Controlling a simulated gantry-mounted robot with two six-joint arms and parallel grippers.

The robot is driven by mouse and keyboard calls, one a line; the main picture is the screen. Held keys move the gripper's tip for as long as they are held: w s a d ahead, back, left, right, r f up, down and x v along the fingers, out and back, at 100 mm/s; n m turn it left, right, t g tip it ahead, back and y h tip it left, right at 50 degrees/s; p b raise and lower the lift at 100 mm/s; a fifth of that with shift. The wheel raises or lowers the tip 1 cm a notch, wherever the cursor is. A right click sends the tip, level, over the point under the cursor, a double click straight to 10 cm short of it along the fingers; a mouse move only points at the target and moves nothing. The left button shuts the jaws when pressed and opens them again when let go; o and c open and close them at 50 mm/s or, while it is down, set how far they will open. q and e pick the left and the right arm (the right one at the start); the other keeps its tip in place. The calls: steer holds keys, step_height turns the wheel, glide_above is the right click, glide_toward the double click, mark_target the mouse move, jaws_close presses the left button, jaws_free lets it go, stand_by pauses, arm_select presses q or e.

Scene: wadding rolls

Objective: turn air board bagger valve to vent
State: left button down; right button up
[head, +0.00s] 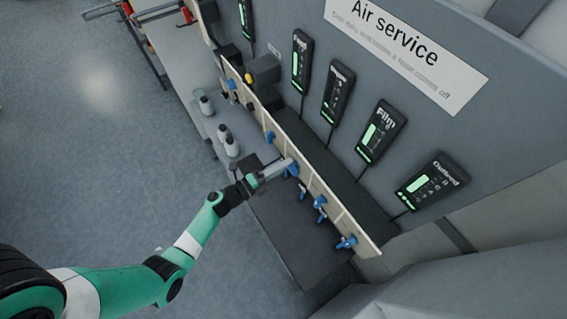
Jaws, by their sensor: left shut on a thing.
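Several blue valves stick out along a cream-coloured board (328,193) under the "Air service" sign. My left gripper (288,166) reaches in from the lower left and is shut on a blue valve handle (293,170) near the middle of the row, partly hidden by the fingers. Other blue valves sit to its right, two close together (320,202) and one at the right end (346,242), and one to its upper left (269,136). I cannot read any label that tells which is the bagger valve. My right gripper is not in view.
Open floor lies to the left.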

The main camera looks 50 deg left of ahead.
arm_select(q)
steer(key=shift+f+n, duration=0.1)
steer(key=shift+n, duration=0.4)
steer(key=c, duration=0.8)
jaws_free()
steer(key=shift+o, duration=0.2)
steer(key=s+a+p, duration=0.1)
steer(key=s+p, duration=0.1)
steer(key=s, duration=0.9)
steer(key=shift+s, duration=0.25)
steer(key=shift+a, duration=0.1)
